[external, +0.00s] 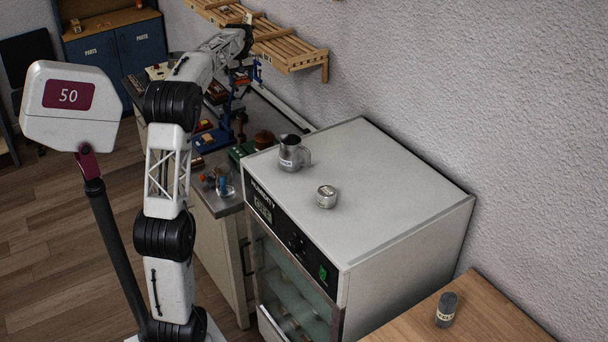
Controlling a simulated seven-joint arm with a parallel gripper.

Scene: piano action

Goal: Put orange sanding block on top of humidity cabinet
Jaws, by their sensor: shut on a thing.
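The humidity cabinet (400,200) is a white box with a flat top, a black front panel and a glass door, right of centre. A grey metal jug (294,154) and a small round tin (326,197) stand on its top. My gripper (243,42) is at the far end of my arm, over the back of the workbench, away from the cabinet. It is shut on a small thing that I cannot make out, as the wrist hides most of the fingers. I cannot clearly identify the orange sanding block; small orange bits show among the bench clutter.
The cluttered workbench (222,203) stands left of the cabinet. A wooden slatted rack (275,45) is on the wall near my gripper. A wooden table (490,318) with a dark canister (446,310) is at lower right. The cabinet top's right part is clear.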

